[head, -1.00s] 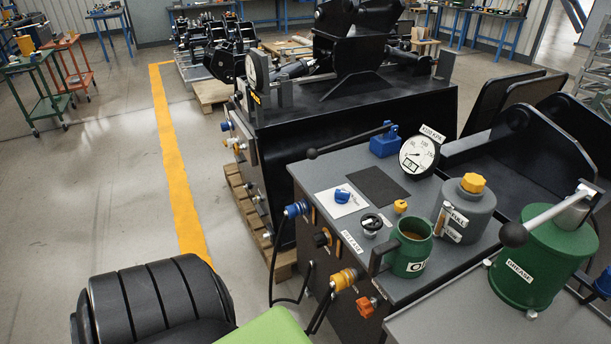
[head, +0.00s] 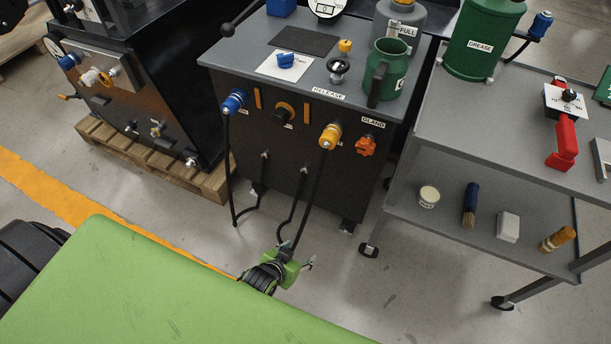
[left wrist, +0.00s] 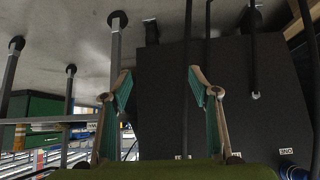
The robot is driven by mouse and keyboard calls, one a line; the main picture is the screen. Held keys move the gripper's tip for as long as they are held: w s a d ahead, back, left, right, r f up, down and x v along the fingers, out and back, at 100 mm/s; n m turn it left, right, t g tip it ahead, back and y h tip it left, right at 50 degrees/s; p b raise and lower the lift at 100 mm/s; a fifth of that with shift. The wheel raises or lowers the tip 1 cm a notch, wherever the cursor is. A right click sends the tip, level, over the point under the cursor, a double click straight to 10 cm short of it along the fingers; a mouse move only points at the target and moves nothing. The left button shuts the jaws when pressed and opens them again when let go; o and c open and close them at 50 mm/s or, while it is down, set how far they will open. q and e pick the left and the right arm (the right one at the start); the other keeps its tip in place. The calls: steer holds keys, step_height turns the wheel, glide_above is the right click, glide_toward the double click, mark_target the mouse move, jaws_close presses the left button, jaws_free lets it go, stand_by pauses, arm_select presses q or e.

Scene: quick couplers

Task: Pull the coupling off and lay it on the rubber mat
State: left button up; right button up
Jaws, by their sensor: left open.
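A blue coupling (head: 233,102) and a yellow coupling (head: 330,135) sit on the front panel of the dark cabinet, each with a black hose hanging below. I cannot tell which one the task means. The black rubber mat (head: 305,40) lies flat and bare on the cabinet's grey top. My left gripper (head: 297,252) is low in front of the cabinet, below the yellow coupling and apart from it. In the left wrist view its two fingers (left wrist: 160,75) are spread with nothing between them. A blue fitting (left wrist: 290,171) shows at that view's lower right. My right gripper is not in view.
A blue part (head: 286,60) lies on a white card beside the mat. An orange gland knob (head: 366,145) is right of the yellow coupling. A grey cart (head: 440,125) stands at the right.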

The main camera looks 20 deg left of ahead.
arm_select(q)
steer(key=w+r+t+b, duration=0.3)
steer(key=w+r+b, duration=0.2)
steer(key=w+r, duration=0.45)
steer(key=n+t+b, duration=0.1)
steer(key=t+b, duration=0.4)
glide_toward(326, 144)
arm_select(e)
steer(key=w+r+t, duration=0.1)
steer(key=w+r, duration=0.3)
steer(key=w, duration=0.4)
arm_select(q)
steer(key=w, duration=0.3)
steer(key=w+f+b, duration=0.1)
steer(key=w, duration=0.3)
steer(key=w+b, duration=0.1)
steer(key=w, duration=0.3)
steer(key=shift+w+d+f, duration=0.15)
steer(key=shift+d+f, duration=0.1)
steer(key=shift+d, duration=0.15)
steer(key=shift+w+f, duration=0.1)
steer(key=shift+w, duration=0.75)
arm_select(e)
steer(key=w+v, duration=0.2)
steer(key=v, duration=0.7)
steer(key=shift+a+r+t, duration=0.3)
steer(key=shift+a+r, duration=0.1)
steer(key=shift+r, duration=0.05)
arm_select(q)
steer(key=c, duration=1.3)
